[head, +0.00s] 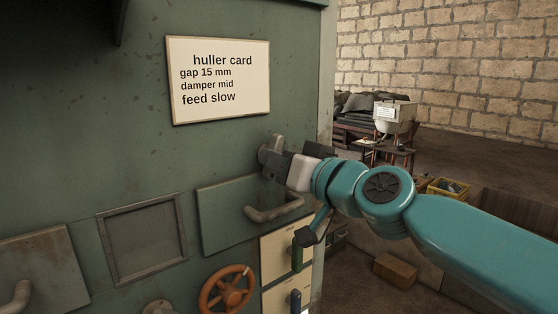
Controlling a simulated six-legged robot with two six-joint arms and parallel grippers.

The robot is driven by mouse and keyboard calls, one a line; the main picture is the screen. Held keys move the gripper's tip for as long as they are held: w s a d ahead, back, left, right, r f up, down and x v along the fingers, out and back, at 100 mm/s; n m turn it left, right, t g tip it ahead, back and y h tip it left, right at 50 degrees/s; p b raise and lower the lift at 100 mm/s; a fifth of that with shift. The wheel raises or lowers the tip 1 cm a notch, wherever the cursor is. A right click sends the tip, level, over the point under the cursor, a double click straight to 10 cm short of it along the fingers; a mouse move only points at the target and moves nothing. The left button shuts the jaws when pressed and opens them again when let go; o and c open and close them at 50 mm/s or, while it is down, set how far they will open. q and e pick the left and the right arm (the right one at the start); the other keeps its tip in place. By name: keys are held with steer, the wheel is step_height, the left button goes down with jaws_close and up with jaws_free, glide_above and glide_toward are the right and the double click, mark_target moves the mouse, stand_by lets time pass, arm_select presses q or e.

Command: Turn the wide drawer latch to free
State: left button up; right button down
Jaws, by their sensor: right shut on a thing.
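The drawer latch (277,141) is a worn grey metal piece on the green machine front, just above the upper right corner of a drawer panel (222,212). That panel has a curved grey bar handle (274,208) and sits flush with the front. My right gripper (275,161) reaches in from the right and is shut on the latch. The dark jaws hide part of the latch, so its exact angle is hard to tell. My left gripper is not in view.
A huller card (218,80) hangs above. Left of the drawer are a framed window (143,238) and another handled panel (45,268). An orange handwheel (225,290) and cream panels (276,258) sit below. A wooden block (394,271) lies on the floor at right.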

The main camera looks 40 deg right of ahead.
steer(key=m+p, duration=0.1)
steer(key=m, duration=1.3)
steer(key=shift+a+r, duration=0.1)
steer(key=shift+a, duration=0.05)
stand_by(0.7)
steer(key=c, duration=1.1)
jaws_free()
steer(key=shift+o, duration=0.2)
steer(key=shift+w+a, duration=0.1)
steer(key=shift+w, duration=0.1)
